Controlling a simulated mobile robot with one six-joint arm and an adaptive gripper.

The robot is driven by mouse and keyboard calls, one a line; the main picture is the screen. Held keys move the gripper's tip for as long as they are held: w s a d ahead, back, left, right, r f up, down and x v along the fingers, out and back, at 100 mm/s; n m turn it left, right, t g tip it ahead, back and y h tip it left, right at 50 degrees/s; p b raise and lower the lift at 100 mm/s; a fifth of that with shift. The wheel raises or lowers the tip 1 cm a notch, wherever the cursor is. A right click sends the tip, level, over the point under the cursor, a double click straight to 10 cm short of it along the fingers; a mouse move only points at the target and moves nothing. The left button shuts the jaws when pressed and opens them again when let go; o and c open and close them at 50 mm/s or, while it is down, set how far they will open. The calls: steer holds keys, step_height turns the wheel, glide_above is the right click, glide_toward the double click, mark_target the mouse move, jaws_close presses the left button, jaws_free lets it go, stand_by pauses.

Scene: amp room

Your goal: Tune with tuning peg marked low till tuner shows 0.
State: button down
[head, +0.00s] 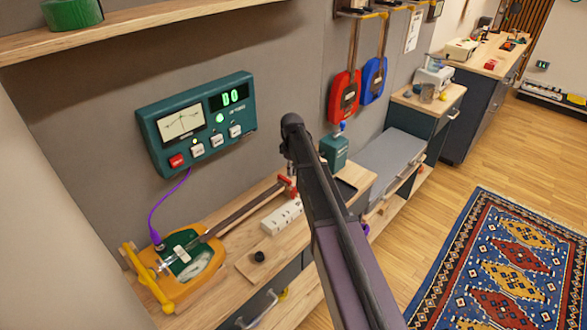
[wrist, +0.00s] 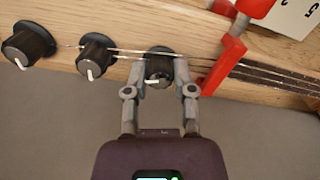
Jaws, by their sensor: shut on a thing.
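In the wrist view my gripper (wrist: 160,72) is shut on a black tuning peg (wrist: 160,66), the rightmost of three in a row. The middle peg (wrist: 92,62) and the left peg (wrist: 28,44) are free, each with a white pointer line. Strings run past the pegs to the right. No "low" marking is readable. In the head view the teal tuner (head: 197,122) hangs on the wall with a needle dial and a green readout that looks like "D0" or "00". The yellow string instrument (head: 180,265) lies on the bench, its neck (head: 240,208) running right. My arm hides the gripper there.
A red clamp-like piece (wrist: 226,62) stands just right of the held peg. A purple cable (head: 165,205) runs from tuner to instrument.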

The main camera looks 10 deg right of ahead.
steer(key=shift+m, duration=0.7)
steer(key=shift+c, duration=2.2)
jaws_free()
steer(key=shift+r, duration=0.1)
